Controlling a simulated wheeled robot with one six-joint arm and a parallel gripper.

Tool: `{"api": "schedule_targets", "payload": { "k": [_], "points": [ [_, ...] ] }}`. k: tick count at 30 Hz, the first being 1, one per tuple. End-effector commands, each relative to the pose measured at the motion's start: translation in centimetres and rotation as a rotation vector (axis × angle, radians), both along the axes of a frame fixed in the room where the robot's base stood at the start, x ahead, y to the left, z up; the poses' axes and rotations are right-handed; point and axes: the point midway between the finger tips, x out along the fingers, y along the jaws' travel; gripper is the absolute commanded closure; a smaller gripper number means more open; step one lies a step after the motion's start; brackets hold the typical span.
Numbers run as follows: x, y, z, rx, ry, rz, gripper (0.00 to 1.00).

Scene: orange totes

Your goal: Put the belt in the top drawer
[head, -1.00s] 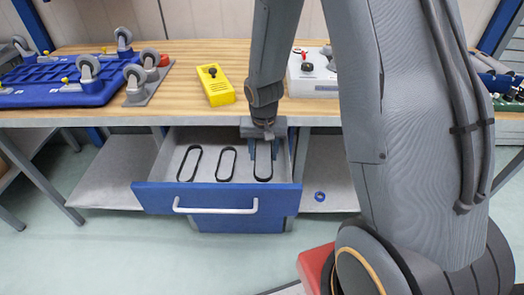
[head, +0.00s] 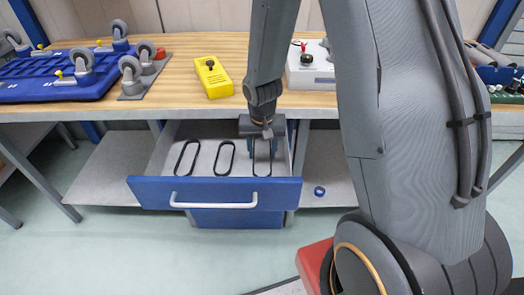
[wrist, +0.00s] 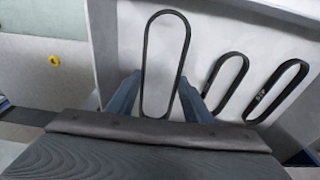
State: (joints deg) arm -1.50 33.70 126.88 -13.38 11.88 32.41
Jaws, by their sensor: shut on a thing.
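The belt is a black oval loop (head: 261,176) at the right side of the open blue drawer (head: 150,193). My gripper (head: 262,155) reaches down into the drawer and is shut on this belt. In the wrist view the belt (wrist: 187,50) runs lengthwise between the two blue-grey fingers of my gripper (wrist: 160,95). It looks larger than the other loops there; I cannot tell if it touches the drawer floor. Two more black belts lie flat in the drawer, one at the left (head: 180,160) and one in the middle (head: 217,160).
The wooden workbench (head: 180,95) is above the drawer. It carries a yellow box (head: 212,80), a white box (head: 310,75), and blue trays with castors (head: 60,85). A blue ring (head: 319,191) lies on the lower shelf right of the drawer.

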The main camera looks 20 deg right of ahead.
Motion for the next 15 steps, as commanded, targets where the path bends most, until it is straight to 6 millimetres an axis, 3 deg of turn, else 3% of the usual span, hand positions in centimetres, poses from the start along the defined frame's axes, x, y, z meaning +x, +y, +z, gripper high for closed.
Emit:
{"api": "schedule_targets", "payload": {
  "k": [15],
  "points": [
    [0.0, 0.0, -1.1, 0.0, 0.0, 0.0, 0.88]
  ]
}}
